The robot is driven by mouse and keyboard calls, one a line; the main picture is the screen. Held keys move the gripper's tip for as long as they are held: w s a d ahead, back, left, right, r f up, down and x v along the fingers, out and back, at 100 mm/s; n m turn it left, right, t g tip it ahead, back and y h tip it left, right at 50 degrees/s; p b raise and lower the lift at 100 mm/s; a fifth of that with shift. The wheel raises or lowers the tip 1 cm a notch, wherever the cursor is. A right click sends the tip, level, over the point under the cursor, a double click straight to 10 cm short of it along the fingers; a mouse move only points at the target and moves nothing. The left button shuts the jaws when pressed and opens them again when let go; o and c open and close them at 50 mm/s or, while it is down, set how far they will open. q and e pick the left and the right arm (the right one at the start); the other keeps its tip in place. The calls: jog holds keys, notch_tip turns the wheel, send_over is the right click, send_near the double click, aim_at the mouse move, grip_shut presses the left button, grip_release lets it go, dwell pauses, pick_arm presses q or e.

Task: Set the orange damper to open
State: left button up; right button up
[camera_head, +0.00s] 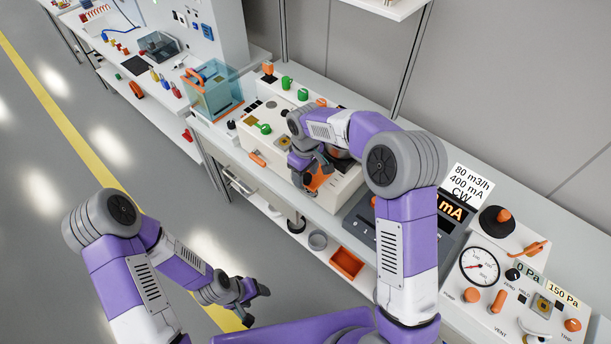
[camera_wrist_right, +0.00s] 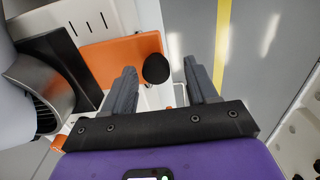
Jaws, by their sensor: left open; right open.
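The orange damper (camera_head: 318,181) is a flat orange plate on the front of the white bench unit. In the right wrist view the orange plate (camera_wrist_right: 112,58) lies at upper left, with a round black knob (camera_wrist_right: 156,69) by its right end. My right gripper (camera_head: 312,166) is at the plate in the head view, which it partly hides. In the wrist view its open fingers stand either side of the knob; I cannot tell whether they touch it. My left gripper (camera_head: 258,301) is open and empty, low over the floor.
An orange handle (camera_head: 257,158) and a green knob (camera_head: 264,127) are on the same unit. A clear teal box (camera_head: 212,90) stands to the left. A gauge panel (camera_head: 478,266) is at right. Below are an orange bin (camera_head: 346,263) and a grey cup (camera_head: 318,240). The aisle floor is clear.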

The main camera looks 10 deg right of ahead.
notch_tip(320, 180, up, 6)
jog(key=shift+f+p, duration=0.1)
jog(key=shift+p, duration=0.25)
dwell(0.4)
